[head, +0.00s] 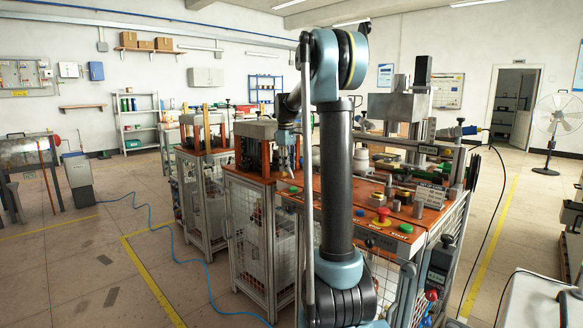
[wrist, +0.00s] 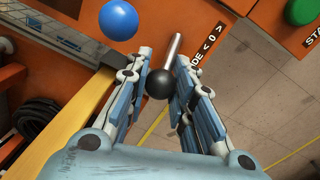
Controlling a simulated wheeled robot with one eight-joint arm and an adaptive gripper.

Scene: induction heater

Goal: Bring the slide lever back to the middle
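The slide lever shows in the wrist view as a black ball knob (wrist: 160,84) on a thin metal rod (wrist: 173,52). The rod leans up and right in the picture, beside a dark label (wrist: 208,45) with white letters. My gripper (wrist: 164,58) is open, with one finger on each side of the knob. I cannot tell whether either finger touches it. The rod's base is hard to make out, so the lever's place along its travel is unclear.
In the wrist view a blue ball (wrist: 118,20) is near the left finger and a green button (wrist: 303,10) is at the upper right. A yellow-orange bar (wrist: 62,127) runs at the left. In the head view a red button (head: 381,213) stands on the orange bench.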

